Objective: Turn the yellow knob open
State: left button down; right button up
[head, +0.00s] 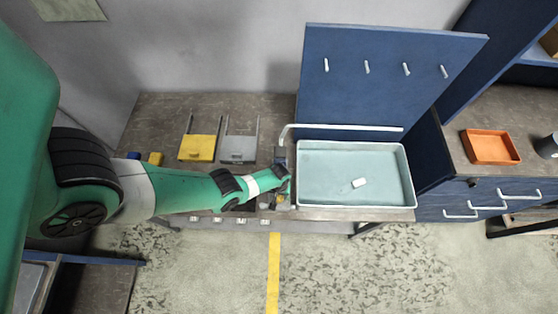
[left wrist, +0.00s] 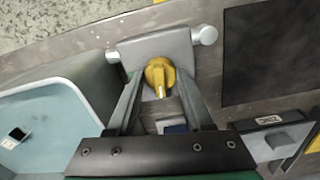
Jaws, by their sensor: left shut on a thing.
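The yellow knob (left wrist: 160,72) shows in the left wrist view, a round body with a narrow grip pointing toward the bottom of the picture. It sits against a grey block (left wrist: 155,46) with a white rounded end. My left gripper (head: 283,192) is at the front edge of the bench in the head view, beside the pale tray. In the left wrist view its two grey fingers (left wrist: 161,82) come in on either side of the knob and are shut on it. In the head view the gripper and arm mostly hide the knob.
A pale tray (head: 321,201) with a small white piece (head: 359,183) stands right of my gripper, under a blue peg panel (head: 385,95). A bent pipe (head: 345,127) runs above the tray's back edge. Yellow (head: 197,148) and grey (head: 237,150) items lie behind my arm.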

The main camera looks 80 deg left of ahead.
pick_arm(q)
jog(key=m, duration=1.2)
jog(key=shift+m, duration=2.2)
jog(key=shift+c, duration=1.5)
grip_release()
